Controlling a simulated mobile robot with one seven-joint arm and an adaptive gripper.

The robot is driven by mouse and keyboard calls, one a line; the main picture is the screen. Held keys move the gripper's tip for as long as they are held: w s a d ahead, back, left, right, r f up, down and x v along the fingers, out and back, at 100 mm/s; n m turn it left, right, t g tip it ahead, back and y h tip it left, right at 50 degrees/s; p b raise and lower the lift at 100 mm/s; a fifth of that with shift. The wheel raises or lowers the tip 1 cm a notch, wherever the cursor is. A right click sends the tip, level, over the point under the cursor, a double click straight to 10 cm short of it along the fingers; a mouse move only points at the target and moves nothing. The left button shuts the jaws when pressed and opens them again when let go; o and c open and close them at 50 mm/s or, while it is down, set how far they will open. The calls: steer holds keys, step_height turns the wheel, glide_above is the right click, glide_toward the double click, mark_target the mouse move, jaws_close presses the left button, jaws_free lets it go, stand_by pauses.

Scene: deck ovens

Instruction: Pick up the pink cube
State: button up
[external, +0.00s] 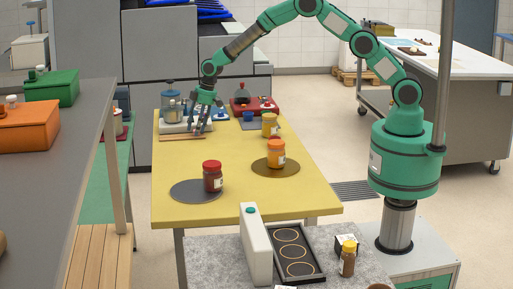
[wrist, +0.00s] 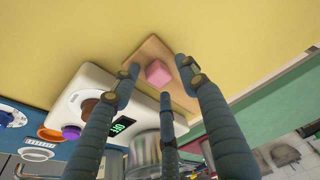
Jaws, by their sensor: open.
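The pink cube (wrist: 157,73) lies on a small wooden board (wrist: 186,92) in the wrist view. In the external view the board (external: 182,138) lies on the yellow table, and I cannot make out the cube there. My gripper (external: 203,120) hangs over the far left part of the table, pointing down. In the wrist view its dark fingers are spread and empty, with the cube showing between and beyond their tips. I cannot tell the exact gap to the cube.
A white scale (wrist: 88,91) with a green display stands beside the board. On the yellow table (external: 230,155) are a red-lidded jar (external: 212,178), an orange-lidded jar (external: 276,154), another yellowish jar (external: 269,126) and a red tray (external: 262,108). The table's middle is clear.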

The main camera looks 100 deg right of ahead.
steer(key=c, duration=0.8)
steer(key=shift+o, duration=0.2)
steer(key=shift+r, duration=0.45)
step_height(320, 180, up, 3)
steer(key=shift+r+p, duration=0.1)
steer(key=shift+p, duration=0.6)
steer(key=s+a, duration=0.1)
steer(key=s, duration=0.4)
steer(key=s+a+p, duration=0.1)
steer(key=s+a, duration=0.1)
steer(key=s, duration=0.3)
steer(key=s+a+r+p, duration=0.1)
steer(key=s+a, duration=0.1)
steer(key=s, duration=0.3)
steer(key=shift+s, duration=0.1)
